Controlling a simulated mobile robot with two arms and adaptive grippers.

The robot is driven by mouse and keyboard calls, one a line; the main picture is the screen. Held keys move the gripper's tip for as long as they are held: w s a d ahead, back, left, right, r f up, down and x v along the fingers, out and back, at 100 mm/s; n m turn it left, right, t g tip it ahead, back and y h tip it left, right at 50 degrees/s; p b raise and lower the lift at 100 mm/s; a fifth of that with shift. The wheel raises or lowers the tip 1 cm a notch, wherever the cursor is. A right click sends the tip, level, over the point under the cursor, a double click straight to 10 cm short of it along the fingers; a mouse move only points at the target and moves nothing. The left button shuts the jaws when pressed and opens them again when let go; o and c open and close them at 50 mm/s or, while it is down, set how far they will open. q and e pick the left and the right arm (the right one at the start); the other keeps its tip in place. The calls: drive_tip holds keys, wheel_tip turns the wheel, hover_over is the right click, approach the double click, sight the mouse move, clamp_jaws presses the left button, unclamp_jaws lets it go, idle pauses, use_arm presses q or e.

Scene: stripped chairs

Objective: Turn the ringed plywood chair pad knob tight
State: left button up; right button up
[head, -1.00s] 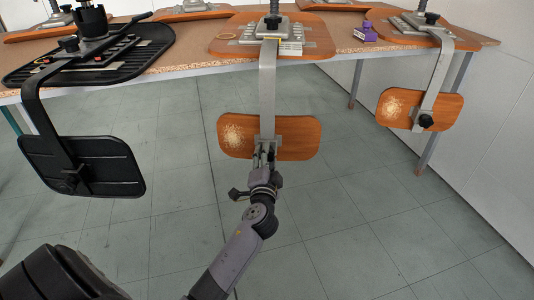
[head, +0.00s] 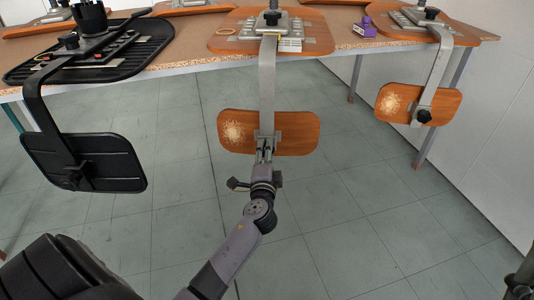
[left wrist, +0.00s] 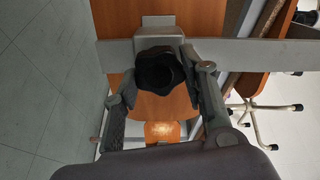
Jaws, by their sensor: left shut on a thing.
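The middle plywood chair has its seat (head: 318,38) upside down on the table and its wooden back pad (head: 296,131) hanging on a flat grey bar (head: 268,85). A thin yellow ring lies on that seat's left part. In the left wrist view the dark lobed pad knob (left wrist: 158,70) sits in front of a metal plate. My left gripper (head: 264,154) reaches up to the pad's lower edge. Its fingers (left wrist: 160,84) stand on both sides of the knob, shut on it. The knob is hidden in the head view. My right gripper is not recognisable.
A black chair with a black back pad (head: 92,162) hangs to the left. Another plywood chair with its back pad (head: 419,104) hangs to the right. A purple thing (head: 365,26) lies on the table (head: 190,48). The floor below is clear.

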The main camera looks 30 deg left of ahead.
use_arm(q)
drive_tip(key=o, duration=1.2)
drive_tip(key=shift+c, duration=0.2)
drive_tip(key=shift+s, duration=0.1)
drive_tip(key=v, duration=1.2)
drive_tip(key=shift+d, duration=0.1)
